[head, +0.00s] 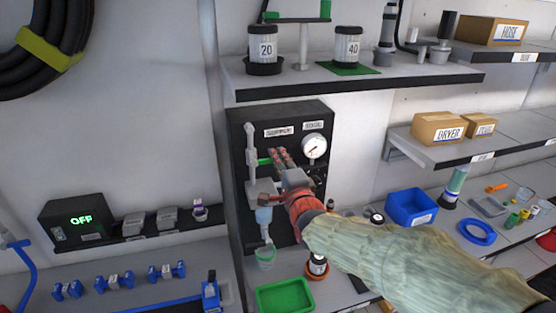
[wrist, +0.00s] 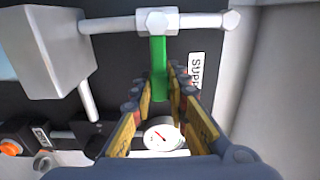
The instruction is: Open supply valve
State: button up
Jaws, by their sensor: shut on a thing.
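The supply valve's green handle (head: 265,161) sticks out sideways from a pale vertical pipe (head: 251,150) on the dark panel, crosswise to the pipe. In the wrist view the green handle (wrist: 158,55) runs from a white fitting on the pipe (wrist: 190,21) to between my fingers. My gripper (head: 279,157) reaches in from the right in the head view. In the wrist view my gripper (wrist: 160,88) is shut on the handle's free end, with one finger on each side. The SUPPLY label (wrist: 194,72) is partly hidden by a finger.
A round gauge (head: 314,147) sits on the panel right of my fingers. A green tray (head: 284,296) and a blue bin (head: 410,207) stand on the counter below. A shelf (head: 340,83) juts out above the panel.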

grip_shut()
dwell(0.3)
